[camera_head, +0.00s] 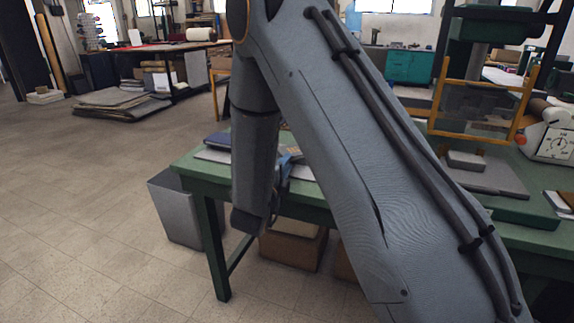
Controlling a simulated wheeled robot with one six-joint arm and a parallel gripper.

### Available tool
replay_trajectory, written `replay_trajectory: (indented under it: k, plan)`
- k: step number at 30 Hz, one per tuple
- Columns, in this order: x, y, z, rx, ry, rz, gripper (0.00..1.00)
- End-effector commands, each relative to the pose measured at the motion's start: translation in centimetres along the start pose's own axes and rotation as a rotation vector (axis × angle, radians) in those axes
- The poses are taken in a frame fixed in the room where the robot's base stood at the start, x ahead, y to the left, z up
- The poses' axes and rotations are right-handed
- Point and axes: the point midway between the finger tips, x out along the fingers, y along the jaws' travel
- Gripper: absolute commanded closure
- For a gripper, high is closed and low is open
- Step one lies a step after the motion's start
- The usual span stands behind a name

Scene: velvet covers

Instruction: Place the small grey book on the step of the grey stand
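On the right part of the green table, a small grey block-like thing (466,161) lies on a wide, flat grey slab (505,180). They may be the small grey book and the grey stand, but I cannot tell for sure, and no step is clear. My own arm crosses the middle of the view and hides much of the table. My gripper (285,172) shows only in part behind my arm's wrist, over the table's left part. Its fingertips are hidden, so I cannot tell if it is open, shut or holding something.
A dark blue book (218,139) and pale flat sheets (210,155) lie at the left end of the green table (184,163). A yellow frame (437,100) and a white dial scale (552,143) stand at the right. A grey bin (180,215) stands under the left end.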

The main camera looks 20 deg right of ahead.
Motion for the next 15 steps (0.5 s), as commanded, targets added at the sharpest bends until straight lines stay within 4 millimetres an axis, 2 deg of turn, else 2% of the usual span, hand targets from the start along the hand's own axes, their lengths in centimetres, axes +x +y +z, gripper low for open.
replay_trajectory:
  k: [9, 15]
  plan:
    - [-6.5, 0.1, 0.2, -0.001, -0.005, 0.001, 0.79]
    - [-9.6, 0.1, 0.1, 0.000, -0.003, 0.001, 0.79]
